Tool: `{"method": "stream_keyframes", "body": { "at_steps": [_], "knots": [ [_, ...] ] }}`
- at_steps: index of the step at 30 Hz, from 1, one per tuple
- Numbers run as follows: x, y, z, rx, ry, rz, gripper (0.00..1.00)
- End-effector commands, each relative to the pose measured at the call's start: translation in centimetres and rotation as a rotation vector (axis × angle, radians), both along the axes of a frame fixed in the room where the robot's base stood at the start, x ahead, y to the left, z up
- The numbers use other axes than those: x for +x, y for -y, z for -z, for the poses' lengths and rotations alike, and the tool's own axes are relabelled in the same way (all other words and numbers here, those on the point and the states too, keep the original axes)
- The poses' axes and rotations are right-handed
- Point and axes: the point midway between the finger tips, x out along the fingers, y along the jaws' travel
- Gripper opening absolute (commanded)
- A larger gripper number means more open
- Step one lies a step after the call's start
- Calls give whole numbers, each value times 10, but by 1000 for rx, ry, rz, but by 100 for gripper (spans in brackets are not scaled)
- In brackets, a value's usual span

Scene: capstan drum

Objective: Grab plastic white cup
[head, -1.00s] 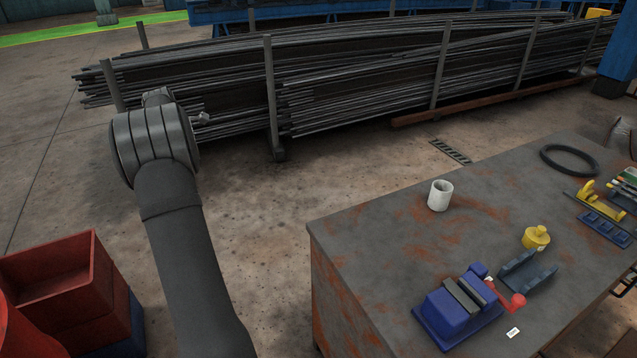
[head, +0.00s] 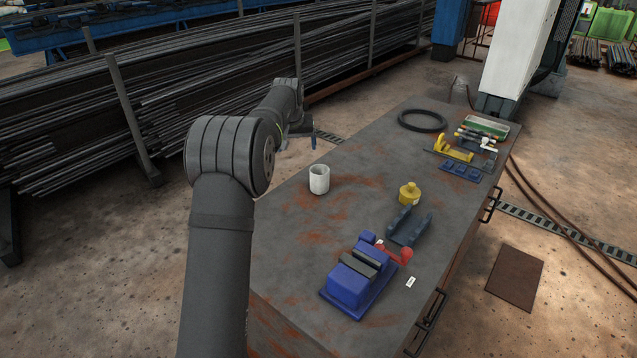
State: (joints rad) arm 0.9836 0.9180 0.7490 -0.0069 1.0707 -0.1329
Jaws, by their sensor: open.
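The white cup (head: 319,179) stands upright on the grey, rust-stained workbench (head: 285,225), near its far left edge. My gripper (head: 312,141) is at the end of my arm, above and slightly behind the cup in the picture. It is small and partly hidden by my wrist. It is open, apart from the cup, and I see nothing held in it. The inside of the cup looks empty.
A blue vise (head: 352,281) with a red handle is at the bench's near end. A dark bracket (head: 408,226) and a yellow container (head: 409,194) stand right of the cup. A black ring (head: 422,120) and several tools lie farther back. Bench around the cup is clear.

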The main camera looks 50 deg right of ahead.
Motion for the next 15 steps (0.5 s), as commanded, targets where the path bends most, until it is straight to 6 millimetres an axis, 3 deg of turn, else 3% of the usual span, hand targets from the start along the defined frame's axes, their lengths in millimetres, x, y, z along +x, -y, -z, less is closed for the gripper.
{"method": "stream_keyframes", "body": {
  "at_steps": [1, 3, 6, 11, 15],
  "knots": [
    [-20, 13, 0, 14, 13, 68, 84],
    [-37, 22, 0, 28, 29, 137, 84],
    [-49, 30, 2, 39, 42, 187, 84],
    [-48, 37, 22, 43, 43, 199, 84],
    [-42, 47, 51, 43, 42, 197, 84]
  ]
}}
